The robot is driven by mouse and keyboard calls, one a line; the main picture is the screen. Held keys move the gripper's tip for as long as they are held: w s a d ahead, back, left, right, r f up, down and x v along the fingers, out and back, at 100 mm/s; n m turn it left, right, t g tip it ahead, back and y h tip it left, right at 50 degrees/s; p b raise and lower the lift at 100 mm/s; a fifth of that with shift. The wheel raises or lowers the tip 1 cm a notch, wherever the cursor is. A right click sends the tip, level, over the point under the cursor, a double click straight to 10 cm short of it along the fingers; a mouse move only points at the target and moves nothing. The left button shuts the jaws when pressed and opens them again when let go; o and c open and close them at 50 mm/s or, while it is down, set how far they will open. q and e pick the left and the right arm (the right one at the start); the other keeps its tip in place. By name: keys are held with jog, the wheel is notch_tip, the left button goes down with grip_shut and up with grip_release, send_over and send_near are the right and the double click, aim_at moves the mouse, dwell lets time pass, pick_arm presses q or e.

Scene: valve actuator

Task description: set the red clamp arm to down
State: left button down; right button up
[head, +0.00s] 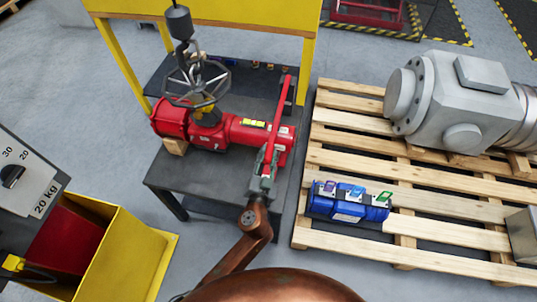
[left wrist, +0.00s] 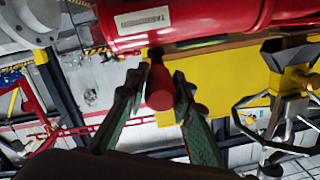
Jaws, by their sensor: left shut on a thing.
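The red clamp arm (head: 282,108) is a long thin bar running across the right end of the red valve actuator (head: 235,134) in the head view. Its near end is between the fingers of my left gripper (head: 266,162), which is shut on it. In the left wrist view the round red end of the clamp arm (left wrist: 160,94) sits between the two green-padded fingers of my left gripper (left wrist: 159,82). The red actuator body (left wrist: 195,18) lies across the top of that view. The fingers hide part of the bar's end. My right gripper is not in view.
The actuator lies on a dark table (head: 168,178) under a yellow frame (head: 222,18), with a handwheel (head: 196,84) and a hanging hook. A yellow bin (head: 128,250) is lower left.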

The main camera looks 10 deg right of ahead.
pick_arm(q)
jog(key=shift+s+f, duration=0.1)
jog(key=shift+f, duration=0.5)
jog(key=c, duration=2)
grip_release()
jog(key=o, duration=0.3)
jog(key=shift+o, duration=0.2)
jog(key=shift+r, duration=0.2)
jog(key=v, duration=1.2)
jog(key=shift+a, duration=0.15)
